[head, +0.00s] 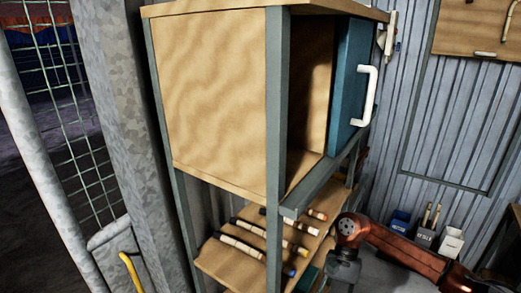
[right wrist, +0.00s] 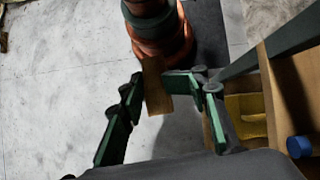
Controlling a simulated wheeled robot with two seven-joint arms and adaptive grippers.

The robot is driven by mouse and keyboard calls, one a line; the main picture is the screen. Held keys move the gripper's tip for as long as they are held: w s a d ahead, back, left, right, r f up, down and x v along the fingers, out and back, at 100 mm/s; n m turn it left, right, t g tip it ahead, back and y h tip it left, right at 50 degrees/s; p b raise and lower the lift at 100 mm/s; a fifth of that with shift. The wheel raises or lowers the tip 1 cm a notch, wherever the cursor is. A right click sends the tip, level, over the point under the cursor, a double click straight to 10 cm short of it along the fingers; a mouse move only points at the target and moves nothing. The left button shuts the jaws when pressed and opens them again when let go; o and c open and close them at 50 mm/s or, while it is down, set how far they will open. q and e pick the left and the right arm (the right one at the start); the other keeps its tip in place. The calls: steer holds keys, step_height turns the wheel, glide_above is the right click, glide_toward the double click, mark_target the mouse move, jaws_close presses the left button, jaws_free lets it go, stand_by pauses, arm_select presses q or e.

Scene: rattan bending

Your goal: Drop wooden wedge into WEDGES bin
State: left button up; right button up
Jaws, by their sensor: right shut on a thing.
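My right gripper (right wrist: 158,90) is shut on the wooden wedge (right wrist: 154,88), a small light-brown piece between its green-padded fingers in the right wrist view. The wedge is in the air above pale floor there. In the head view my right arm comes in at lower right, with the dark gripper body (head: 344,268) beside the rack; the wedge is not visible there. Three small bins stand beyond the arm: blue (head: 400,221), dark grey (head: 425,236) and white (head: 451,242). I cannot read which bears WEDGES. My left gripper is out of view.
A wooden cabinet (head: 215,100) on a grey frame fills the middle, its blue door (head: 352,85) open. Shelves (head: 228,262) below hold several rods with coloured ends. A wire mesh (head: 60,90) stands at left. In the right wrist view, a frame and blue-capped rod (right wrist: 299,147) are close at right.

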steer(key=s+f+n+h+b, duration=0.1)
steer(key=f+n, duration=0.4)
steer(key=f, duration=0.5)
steer(key=shift+s+d+f+g+h, duration=0.3)
steer(key=shift+s+h, duration=0.6)
steer(key=shift+s, duration=0.35)
